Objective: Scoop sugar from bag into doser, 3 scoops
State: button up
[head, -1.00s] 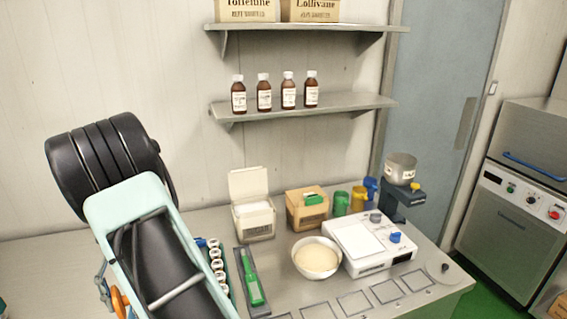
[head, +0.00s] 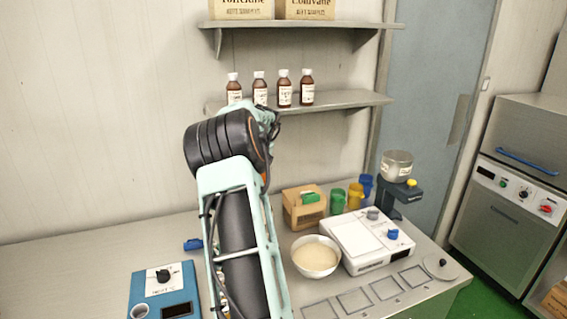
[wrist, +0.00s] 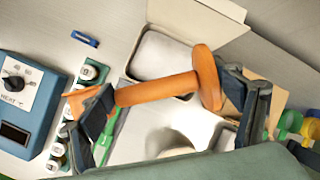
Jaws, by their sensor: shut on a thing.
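My gripper (wrist: 165,97) is shut on an orange tool (wrist: 155,90) with a round disc at one end; it lies across between the two fingers in the wrist view. The head view hides my gripper behind my arm. Below the tool in the wrist view stands an open box with white contents (wrist: 160,55), hidden by my arm in the head view. No thing clearly reads as a sugar bag. A steel cup on a dark stand (head: 397,165), possibly the doser, stands at the right rear. A white bowl with pale contents (head: 316,262) is on the bench.
A white scale-like device (head: 365,240) is right of the bowl. A cardboard box (head: 303,208) and green, yellow and blue cups (head: 355,196) stand behind. A blue heater box (head: 165,292) is at front left. Brown bottles (head: 284,90) line the shelf above.

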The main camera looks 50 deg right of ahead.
jog(key=s+d+r+m+g+h, duration=0.1)
jog(key=s+d+r+m+h, duration=0.1)
jog(key=d+m, duration=0.35)
jog(key=s+d+r+m+g+h, duration=0.1)
jog(key=d+r+m+g, duration=0.15)
jog(key=d, duration=0.55)
jog(key=shift+w+a+f+g+h+b, duration=1.25)
jog(key=shift+w+a+f+h+b, duration=0.55)
jog(key=shift+a+h, duration=0.85)
notch_tip(320, 180, down, 8)
jog(key=s+d+f+t+y+p, duration=0.1)
jog(key=d+t+y, duration=0.1)
jog(key=t+y, duration=0.15)
jog(key=s+d+r+m+t+y+p, duration=0.1)
jog(key=s+d+r+y+p, duration=0.1)
jog(key=r, duration=0.6)
jog(key=shift+s+d+r+m+y+p, duration=0.3)
jog(key=shift+s+d+y, duration=0.2)
jog(key=shift+d+y, duration=0.3)
